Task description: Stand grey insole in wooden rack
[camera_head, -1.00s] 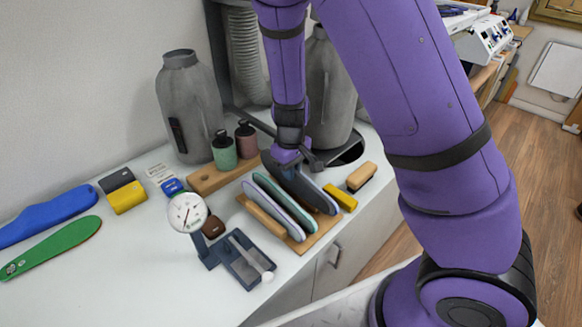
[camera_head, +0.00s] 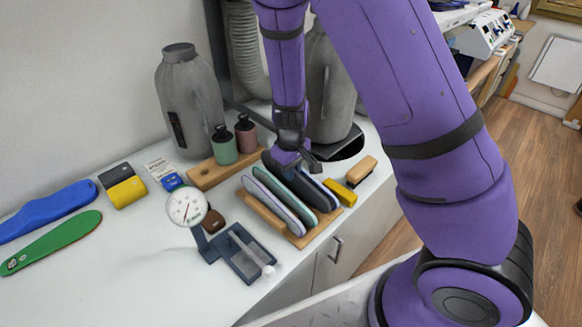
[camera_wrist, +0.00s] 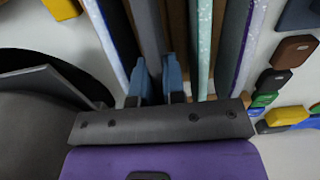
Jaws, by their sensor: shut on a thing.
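The wooden rack (camera_head: 300,241) stands on the white bench with several insoles upright in it. A lavender insole (camera_head: 278,203) and a green-edged insole (camera_head: 302,194) lean side by side there. My gripper (camera_head: 292,165) is over the rack's far side. It is shut on the grey insole, whose dark face shows at the far end of the rack. In the wrist view the blue fingers of my gripper (camera_wrist: 157,82) pinch the grey insole (camera_wrist: 148,35), which stands on edge between neighbours. Its lower edge is hidden, so I cannot tell whether it touches the rack base.
A yellow block (camera_head: 341,192) and a tan brush (camera_head: 362,168) lie right of the rack. Green and pink bottles (camera_head: 224,146) stand in a wooden holder behind. A dial gauge (camera_head: 187,207) and a dark tray (camera_head: 246,256) are at the left front.

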